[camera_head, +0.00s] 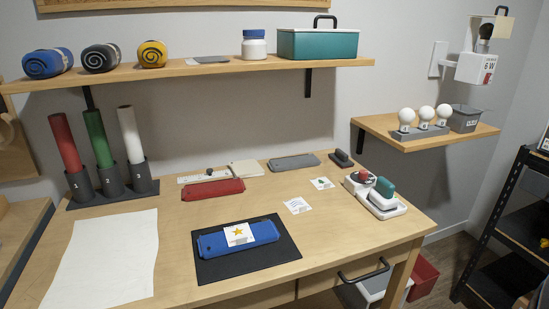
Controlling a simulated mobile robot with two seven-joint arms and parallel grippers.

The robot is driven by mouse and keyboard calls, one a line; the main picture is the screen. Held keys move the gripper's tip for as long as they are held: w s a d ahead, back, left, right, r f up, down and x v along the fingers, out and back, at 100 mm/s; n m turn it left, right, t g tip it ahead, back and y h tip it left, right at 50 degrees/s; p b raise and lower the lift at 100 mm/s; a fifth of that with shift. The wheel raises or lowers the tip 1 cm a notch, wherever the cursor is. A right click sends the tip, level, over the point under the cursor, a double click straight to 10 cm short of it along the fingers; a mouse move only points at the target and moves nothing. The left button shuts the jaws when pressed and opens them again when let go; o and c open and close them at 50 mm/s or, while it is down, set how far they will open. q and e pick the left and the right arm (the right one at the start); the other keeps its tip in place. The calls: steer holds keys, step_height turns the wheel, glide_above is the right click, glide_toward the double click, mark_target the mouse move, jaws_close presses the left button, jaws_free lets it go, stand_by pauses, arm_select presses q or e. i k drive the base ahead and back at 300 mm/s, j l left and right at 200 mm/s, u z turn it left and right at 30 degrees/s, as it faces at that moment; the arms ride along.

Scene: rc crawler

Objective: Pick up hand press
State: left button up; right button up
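No thing here is labelled as the hand press, and two handled tools could be it. One is a block with a teal grip (384,188) on a white base, standing in a white tray (394,212) at the table's right edge. The other is a small dark grey block with a raised handle (341,157) at the back right of the table. Neither is held. A blue body piece (212,244) with a star sticker (239,234) lies on a black mat (260,265) at the table's front. Neither of my grippers is in view.
A red-topped item (361,178) stands beside the teal-gripped block. Red (215,189) and grey (294,162) body pieces lie farther back. Three upright rolls (96,140) stand at the left, behind a white sheet (104,260). Wall shelves (200,70) hang above; a drawer handle (362,272) protrudes below.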

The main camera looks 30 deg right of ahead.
mark_target(382, 197)
steer(key=z, duration=1.8)
